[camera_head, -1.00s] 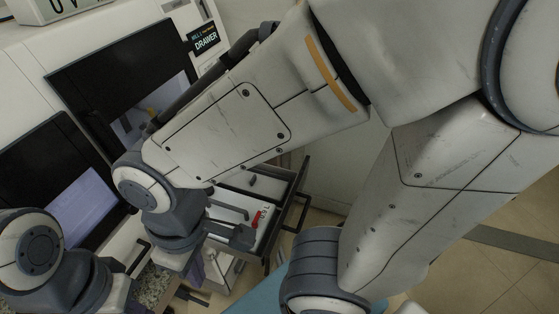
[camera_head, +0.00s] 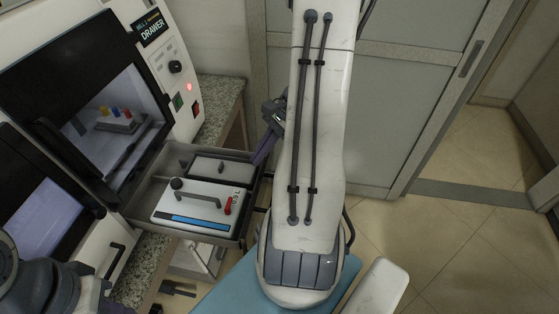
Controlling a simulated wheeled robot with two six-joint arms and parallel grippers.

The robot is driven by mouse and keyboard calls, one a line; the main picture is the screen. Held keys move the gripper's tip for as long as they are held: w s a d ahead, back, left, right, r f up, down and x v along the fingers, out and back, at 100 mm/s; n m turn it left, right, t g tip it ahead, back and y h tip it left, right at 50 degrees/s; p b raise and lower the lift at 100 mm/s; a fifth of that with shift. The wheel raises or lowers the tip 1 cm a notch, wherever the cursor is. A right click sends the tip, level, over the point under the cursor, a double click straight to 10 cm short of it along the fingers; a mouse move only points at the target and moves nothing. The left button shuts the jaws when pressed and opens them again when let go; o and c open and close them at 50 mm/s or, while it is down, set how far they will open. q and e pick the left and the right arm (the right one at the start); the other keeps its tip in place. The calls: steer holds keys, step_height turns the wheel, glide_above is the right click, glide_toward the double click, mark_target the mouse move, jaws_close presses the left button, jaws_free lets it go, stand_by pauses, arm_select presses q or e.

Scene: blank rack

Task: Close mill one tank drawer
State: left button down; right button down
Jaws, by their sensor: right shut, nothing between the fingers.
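The mill one tank drawer (camera_head: 150,198) is a grey tray pulled out to the right from the machine under its window. Inside it is a white tank lid (camera_head: 196,203) with a blue strip, a grey bar handle, a dark knob and a red lever. My right gripper (camera_head: 259,158) is shut and empty by the drawer's far right corner, its purplish fingers pointing down. My forearm hides part of it, and I cannot tell whether it touches the drawer.
The label panel (camera_head: 151,28) reads DRAWER, above a knob and lit buttons. A speckled counter (camera_head: 220,105) runs behind the drawer. A second machine screen (camera_head: 45,215) is at the left. A blue surface (camera_head: 235,290) lies below. Open floor is at the right.

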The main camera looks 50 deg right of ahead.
steer(key=s+d+f+m+t+h, duration=0.1)
steer(key=s+d+f+m+t, duration=0.15)
steer(key=s+d+m, duration=0.35)
steer(key=s+d+f+m+t+h, duration=0.1)
steer(key=s+d+m+t, duration=0.25)
steer(key=d, duration=0.35)
steer(key=r+p+x, duration=0.1)
steer(key=p+x, duration=0.1)
steer(key=x, duration=1)
steer(key=shift+w+a+m+p, duration=0.35)
steer(key=shift+w+a, duration=0.1)
steer(key=shift+w, duration=0.05)
